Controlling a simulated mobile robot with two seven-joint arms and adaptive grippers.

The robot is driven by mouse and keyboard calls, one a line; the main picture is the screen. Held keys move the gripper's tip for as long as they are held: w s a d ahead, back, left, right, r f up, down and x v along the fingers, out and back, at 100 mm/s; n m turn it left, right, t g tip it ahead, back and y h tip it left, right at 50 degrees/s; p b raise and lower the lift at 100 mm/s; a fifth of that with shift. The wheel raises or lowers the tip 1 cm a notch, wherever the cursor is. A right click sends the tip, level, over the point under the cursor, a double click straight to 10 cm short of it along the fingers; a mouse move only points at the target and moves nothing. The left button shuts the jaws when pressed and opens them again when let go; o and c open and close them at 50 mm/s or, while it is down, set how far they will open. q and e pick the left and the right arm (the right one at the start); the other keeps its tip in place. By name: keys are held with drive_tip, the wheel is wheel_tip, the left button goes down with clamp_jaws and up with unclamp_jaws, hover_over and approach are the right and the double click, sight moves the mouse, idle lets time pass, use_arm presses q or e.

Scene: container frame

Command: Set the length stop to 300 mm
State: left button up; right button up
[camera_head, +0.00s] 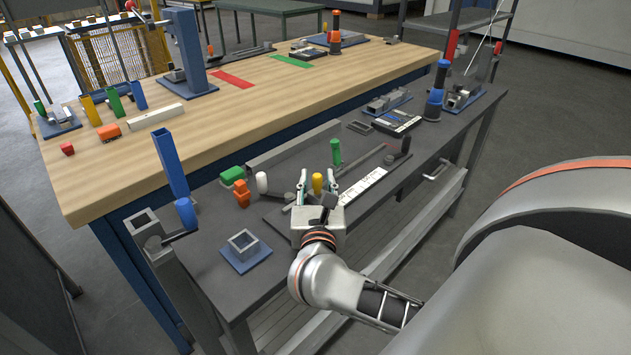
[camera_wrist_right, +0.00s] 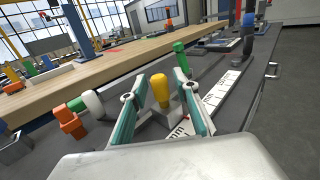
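The length stop fixture lies on the dark grey bench. Its white printed scale (camera_head: 362,187) runs along its front side and also shows in the wrist view (camera_wrist_right: 222,90). A yellow knob (camera_head: 317,182) stands upright near the scale's left end. A green knob (camera_head: 336,150) stands farther along the fixture. My right gripper (camera_head: 318,187) is open, with its two fingers on either side of the yellow knob. In the wrist view the knob (camera_wrist_right: 160,88) stands between the fingers with gaps visible. The scale figures are too small to read. My left gripper is out of view.
Orange and green blocks (camera_head: 241,190) and a white knob (camera_head: 262,182) stand left of the gripper. A square socket on a blue plate (camera_head: 244,247) is nearer. A blue post (camera_head: 170,165) rises at the left. A wooden table (camera_head: 270,95) lies behind.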

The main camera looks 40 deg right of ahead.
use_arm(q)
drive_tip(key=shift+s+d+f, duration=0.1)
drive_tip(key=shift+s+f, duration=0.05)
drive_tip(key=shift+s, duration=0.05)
use_arm(e)
drive_tip(key=v, duration=1.2)
drive_tip(key=shift+a, duration=0.1)
idle(0.3)
